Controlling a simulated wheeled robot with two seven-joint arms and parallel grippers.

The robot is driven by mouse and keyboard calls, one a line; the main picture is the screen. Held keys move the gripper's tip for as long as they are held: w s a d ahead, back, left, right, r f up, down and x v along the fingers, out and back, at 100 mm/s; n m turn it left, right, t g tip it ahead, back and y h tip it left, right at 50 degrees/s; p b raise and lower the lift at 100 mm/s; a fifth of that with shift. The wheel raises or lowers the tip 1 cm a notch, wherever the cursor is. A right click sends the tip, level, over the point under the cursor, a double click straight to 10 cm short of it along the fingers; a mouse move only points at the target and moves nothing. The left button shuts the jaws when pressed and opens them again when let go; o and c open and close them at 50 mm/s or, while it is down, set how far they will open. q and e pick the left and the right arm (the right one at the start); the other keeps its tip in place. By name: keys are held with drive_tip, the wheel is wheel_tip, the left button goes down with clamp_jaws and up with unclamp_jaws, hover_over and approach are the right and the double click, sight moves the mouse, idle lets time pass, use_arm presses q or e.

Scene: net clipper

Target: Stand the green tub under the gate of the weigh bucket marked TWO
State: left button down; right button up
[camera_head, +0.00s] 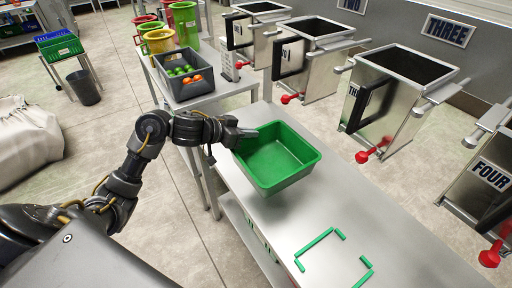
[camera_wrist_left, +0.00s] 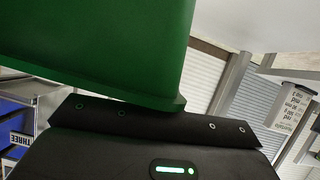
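In the left wrist view the tub's green wall (camera_wrist_left: 110,45) fills the upper left, right against the dark gripper. The bucket in front of the partly cut-off wall sign is likely the weigh bucket TWO (camera_head: 316,75); its own label is not readable. My right gripper is out of view.
Weigh buckets THREE (camera_head: 385,115) and FOUR (camera_head: 490,175) stand to the right, with red-knobbed levers. Green corner marks (camera_head: 318,241) lie on the steel bench (camera_head: 290,217).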

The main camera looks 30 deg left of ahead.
use_arm(q)
drive_tip(key=shift+w+a+f+b, duration=0.15)
drive_tip(key=shift+w+a+f, duration=0.3)
drive_tip(key=shift+w+f, duration=0.95)
drive_tip(key=shift+w+a+f+b, duration=0.15)
drive_tip(key=shift+w+a+f, duration=0.3)
drive_tip(key=shift+w+f, duration=1)
drive_tip(key=shift+w+a+f+b, duration=0.15)
drive_tip(key=shift+w+a+f, duration=0.4)
drive_tip(key=shift+f, duration=1.6)
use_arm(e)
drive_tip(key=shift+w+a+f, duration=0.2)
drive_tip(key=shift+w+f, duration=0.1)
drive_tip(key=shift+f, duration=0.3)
use_arm(q)
drive_tip(key=shift+w+d, duration=0.1)
drive_tip(key=shift+d, duration=0.05)
drive_tip(key=shift+f, duration=0.15)
drive_tip(key=c, duration=1.7)
unclamp_jaws()
drive_tip(key=shift+o, duration=0.3)
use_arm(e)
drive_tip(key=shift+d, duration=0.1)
